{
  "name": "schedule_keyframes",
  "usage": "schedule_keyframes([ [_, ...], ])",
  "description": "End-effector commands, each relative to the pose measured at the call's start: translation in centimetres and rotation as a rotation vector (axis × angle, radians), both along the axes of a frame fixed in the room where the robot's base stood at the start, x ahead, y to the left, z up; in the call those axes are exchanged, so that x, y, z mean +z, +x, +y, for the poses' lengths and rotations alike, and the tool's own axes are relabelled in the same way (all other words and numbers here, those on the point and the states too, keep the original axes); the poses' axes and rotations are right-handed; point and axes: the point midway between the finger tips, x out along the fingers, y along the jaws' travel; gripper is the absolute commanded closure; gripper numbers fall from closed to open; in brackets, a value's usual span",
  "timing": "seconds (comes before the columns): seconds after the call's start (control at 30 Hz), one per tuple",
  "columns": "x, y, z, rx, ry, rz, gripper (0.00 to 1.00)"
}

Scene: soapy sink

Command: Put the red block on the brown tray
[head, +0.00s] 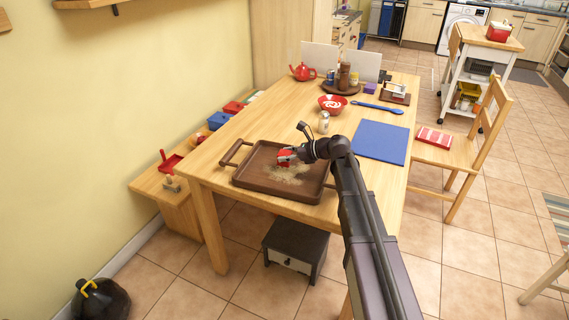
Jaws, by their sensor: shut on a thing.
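The brown tray (250,181) lies on the near left part of the wooden table, with a handle at its left end. A pale, crumb-like patch (292,174) covers part of its floor. My gripper (290,155) reaches in from the right over the tray. It is shut on the red block (284,157), which shows at the fingertips above the far part of the tray. I cannot tell whether the block touches the tray floor. My wrist hides the tray's far right corner.
A blue mat (381,141) lies right of my arm. A shaker (324,122), a red bowl (332,103) and a blue spoon-like utensil (377,107) are beyond the tray. A chair (462,150) with a red cloth stands at the right.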

Motion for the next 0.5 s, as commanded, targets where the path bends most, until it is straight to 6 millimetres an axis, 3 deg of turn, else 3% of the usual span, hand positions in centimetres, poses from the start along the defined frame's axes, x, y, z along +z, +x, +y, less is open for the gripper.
schedule_keyframes([
  [0.2, -2.2, 0.0, 0.0, 0.000, 0.000, 0.000, 0.84],
  [0.5, -2.9, 0.0, -0.1, -0.001, 0.000, 0.000, 0.84],
])
